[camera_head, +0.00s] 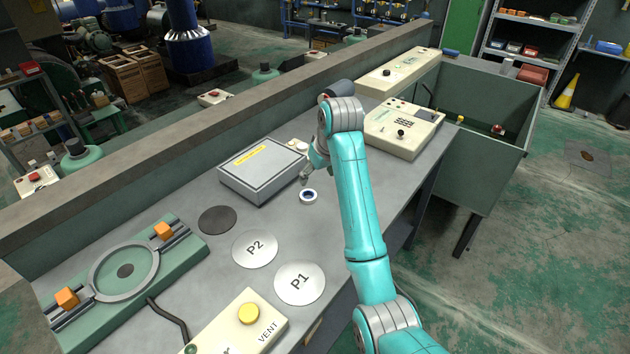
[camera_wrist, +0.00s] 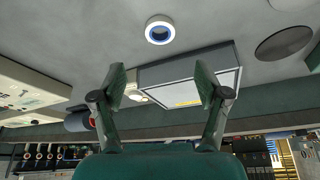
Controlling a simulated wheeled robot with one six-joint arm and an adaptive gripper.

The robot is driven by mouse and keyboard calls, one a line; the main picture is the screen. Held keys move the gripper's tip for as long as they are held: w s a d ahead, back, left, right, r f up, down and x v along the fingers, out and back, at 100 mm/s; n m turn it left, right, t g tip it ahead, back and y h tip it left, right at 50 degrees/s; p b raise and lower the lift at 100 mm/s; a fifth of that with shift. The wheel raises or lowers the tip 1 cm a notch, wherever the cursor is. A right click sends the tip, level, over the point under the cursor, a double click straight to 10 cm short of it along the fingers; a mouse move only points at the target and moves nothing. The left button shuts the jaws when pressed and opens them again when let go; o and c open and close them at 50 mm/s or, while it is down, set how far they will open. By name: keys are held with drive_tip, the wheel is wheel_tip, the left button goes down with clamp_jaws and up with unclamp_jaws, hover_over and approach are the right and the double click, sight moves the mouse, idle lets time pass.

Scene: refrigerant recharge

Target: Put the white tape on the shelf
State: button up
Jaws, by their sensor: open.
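A white tape roll (camera_head: 308,196) with a dark blue inner ring lies flat on the grey bench. It also shows in the wrist view (camera_wrist: 160,29), at the top middle, beyond the fingertips. My gripper (camera_head: 308,174) is just behind the tape in the head view, partly hidden by my arm. In the wrist view my gripper (camera_wrist: 160,82) has its two fingers wide apart with nothing between them. It is apart from the tape. A metal shelf unit (camera_head: 549,29) with small bins stands at the back right; which shelf the task means, I cannot tell.
A grey box (camera_head: 262,172) with a yellow label sits left of the tape. Discs marked P2 (camera_head: 254,249) and P1 (camera_head: 299,284) lie nearer. A cream control panel (camera_head: 404,127) stands beyond my arm. A raised wall (camera_head: 180,133) runs along the bench's back.

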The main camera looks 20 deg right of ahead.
approach(307, 198)
drive_tip(key=shift+w+a+f, duration=0.15)
drive_tip(key=shift+w+f, duration=0.2)
drive_tip(key=shift+f, duration=0.2)
drive_tip(key=shift+d+x, duration=0.1)
drive_tip(key=shift+x, duration=1.25)
drive_tip(key=shift+d+x, duration=0.15)
drive_tip(key=shift+x, duration=1.2)
drive_tip(key=shift+s+f, duration=0.1)
drive_tip(key=shift+s, duration=0.1)
drive_tip(key=c, duration=1)
